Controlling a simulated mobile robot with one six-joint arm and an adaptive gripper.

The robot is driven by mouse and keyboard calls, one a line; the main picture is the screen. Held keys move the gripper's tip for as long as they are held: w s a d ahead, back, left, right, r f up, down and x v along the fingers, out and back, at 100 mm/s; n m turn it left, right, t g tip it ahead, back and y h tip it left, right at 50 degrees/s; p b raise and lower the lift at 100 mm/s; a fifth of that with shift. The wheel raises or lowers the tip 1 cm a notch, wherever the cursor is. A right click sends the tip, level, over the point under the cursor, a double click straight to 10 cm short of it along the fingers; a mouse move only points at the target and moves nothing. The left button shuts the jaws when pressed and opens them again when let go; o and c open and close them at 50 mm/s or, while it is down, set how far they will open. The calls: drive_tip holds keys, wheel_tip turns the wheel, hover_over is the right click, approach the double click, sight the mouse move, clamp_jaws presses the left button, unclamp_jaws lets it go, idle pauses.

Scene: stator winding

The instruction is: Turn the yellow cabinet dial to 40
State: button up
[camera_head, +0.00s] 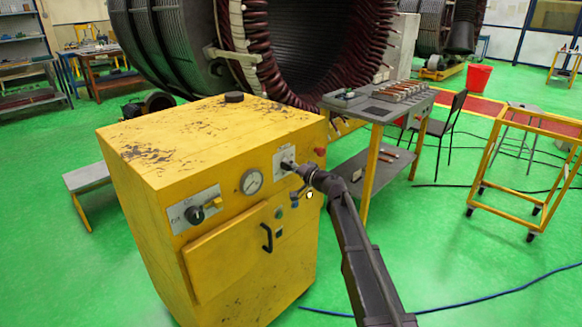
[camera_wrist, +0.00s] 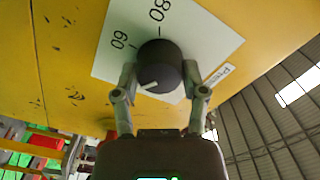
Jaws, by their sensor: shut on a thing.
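The yellow cabinet (camera_head: 240,240) stands in front of me. Its dial (camera_head: 286,164) is a dark round knob on a white plate at the right of the front panel, largely covered by my gripper (camera_head: 292,168). In the wrist view, the dial (camera_wrist: 160,62) sits between the two fingers of my gripper (camera_wrist: 160,78), which is shut on it from both sides. The white scale plate (camera_wrist: 205,48) shows 60 and 80. A short white pointer mark on the knob faces the lower left, away from both numbers. Any number there is hidden or not readable.
A pressure gauge (camera_head: 251,182), a black switch (camera_head: 195,215), a red button (camera_head: 320,152) and a door handle (camera_head: 267,238) are on the same front. A grey workbench (camera_head: 375,108) stands behind to the right. Green floor is clear at the front right, with a blue cable (camera_head: 500,292).

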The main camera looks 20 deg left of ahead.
drive_tip(key=shift+a, duration=0.1)
idle(0.4)
drive_tip(key=o, duration=1.1)
drive_tip(key=shift+o, duration=0.2)
drive_tip(key=v, duration=1.2)
drive_tip(key=shift+s, duration=0.1)
drive_tip(key=shift+f, duration=0.1)
